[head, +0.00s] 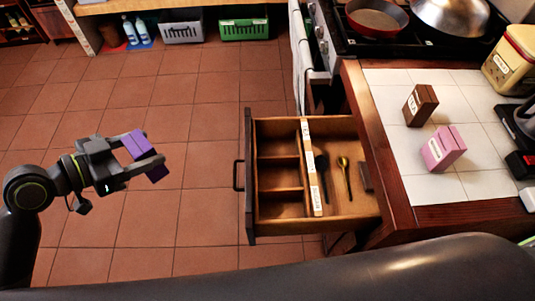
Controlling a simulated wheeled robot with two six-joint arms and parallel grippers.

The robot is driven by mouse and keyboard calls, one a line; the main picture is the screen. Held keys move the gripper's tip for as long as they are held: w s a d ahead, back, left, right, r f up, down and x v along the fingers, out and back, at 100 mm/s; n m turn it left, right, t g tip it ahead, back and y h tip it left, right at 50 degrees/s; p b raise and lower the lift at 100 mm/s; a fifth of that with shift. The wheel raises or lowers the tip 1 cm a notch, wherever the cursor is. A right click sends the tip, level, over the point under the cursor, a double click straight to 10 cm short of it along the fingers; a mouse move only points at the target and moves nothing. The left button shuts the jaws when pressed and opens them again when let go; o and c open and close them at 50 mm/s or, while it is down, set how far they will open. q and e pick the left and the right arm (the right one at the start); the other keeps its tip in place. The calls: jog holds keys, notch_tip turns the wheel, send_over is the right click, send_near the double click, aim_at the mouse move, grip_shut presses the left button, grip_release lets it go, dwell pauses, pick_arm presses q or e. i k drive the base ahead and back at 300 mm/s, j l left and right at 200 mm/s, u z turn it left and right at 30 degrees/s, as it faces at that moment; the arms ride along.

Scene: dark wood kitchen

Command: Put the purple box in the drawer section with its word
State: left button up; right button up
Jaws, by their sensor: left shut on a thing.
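My left gripper (146,153) is shut on the purple box (135,145) and holds it in the air over the tiled floor, left of the open drawer. The open wooden drawer (284,225) has several small sections along its left side and a larger section on its right. Labelled white strips (308,150) run along the divider; their words are too small to read. The larger section holds a black utensil (322,168), a yellowish spoon (343,165) and a dark block (365,176). The left sections look empty. My right gripper is not in view.
A brown box (420,104) and a pink box (443,148) stand on the white-tiled counter (480,185) right of the drawer. A stove with a red pan (377,17) is behind. The floor between gripper and drawer is clear.

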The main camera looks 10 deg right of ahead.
aim_at(279, 173)
jog(key=l, duration=1.05)
jog(key=k+l, duration=0.15)
jog(key=l, duration=0.85)
